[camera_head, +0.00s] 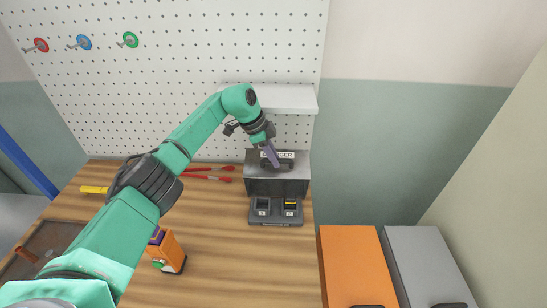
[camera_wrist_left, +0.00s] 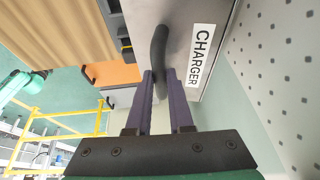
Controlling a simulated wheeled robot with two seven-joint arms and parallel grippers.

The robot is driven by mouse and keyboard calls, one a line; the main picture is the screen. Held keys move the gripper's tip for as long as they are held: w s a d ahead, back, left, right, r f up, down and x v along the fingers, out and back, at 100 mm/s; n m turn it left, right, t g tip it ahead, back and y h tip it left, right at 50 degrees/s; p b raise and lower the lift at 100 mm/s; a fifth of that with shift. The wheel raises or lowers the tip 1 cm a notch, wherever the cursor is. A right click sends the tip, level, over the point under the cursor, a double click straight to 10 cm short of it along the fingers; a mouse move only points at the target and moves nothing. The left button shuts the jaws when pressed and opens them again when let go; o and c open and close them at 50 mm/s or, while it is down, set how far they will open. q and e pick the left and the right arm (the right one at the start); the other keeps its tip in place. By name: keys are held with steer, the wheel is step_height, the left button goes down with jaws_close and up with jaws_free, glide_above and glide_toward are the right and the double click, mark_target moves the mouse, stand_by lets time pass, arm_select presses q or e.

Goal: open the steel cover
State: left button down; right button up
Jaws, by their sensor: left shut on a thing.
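The steel cover (camera_head: 277,185) is a grey metal box-like lid at the back right of the wooden workbench. It bears a white CHARGER label (camera_wrist_left: 203,55) and a dark curved handle (camera_wrist_left: 159,42). It appears raised and tilted back, with the charger base (camera_head: 275,222) and its two dark slots showing uncovered in front of it. My left gripper (camera_head: 273,160) is at the cover's top; in the left wrist view its purple fingers (camera_wrist_left: 160,78) are shut on the handle, one on each side. My right gripper is not in view.
A white shelf (camera_head: 285,98) on the pegboard (camera_head: 180,60) hangs just above and behind the cover. Red-handled tools (camera_head: 212,177) and an orange device (camera_head: 170,250) lie on the bench (camera_head: 225,270). Orange (camera_head: 350,260) and grey (camera_head: 422,260) cabinets stand to the right.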

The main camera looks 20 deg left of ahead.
arm_select(q)
steer(key=shift+s+a+f, duration=0.1)
steer(key=shift+s+f, duration=0.05)
steer(key=shift+f, duration=0.3)
steer(key=c, duration=1.1)
jaws_free()
steer(key=shift+w+f, duration=0.1)
steer(key=shift+w, duration=0.3)
steer(key=shift+s+r, duration=0.1)
steer(key=shift+r, duration=0.15)
steer(key=shift+s+a+r+b, duration=0.15)
steer(key=shift+s+a+b, duration=0.75)
steer(key=shift+a, duration=1.05)
steer(key=shift+s+a+r+b, duration=0.1)
steer(key=shift+s+a+b, duration=0.45)
steer(key=shift+a+b, duration=1.05)
steer(key=shift+s+a+r+b, duration=0.15)
steer(key=shift+s+a+b, duration=0.6)
steer(key=shift+a, duration=1.5)
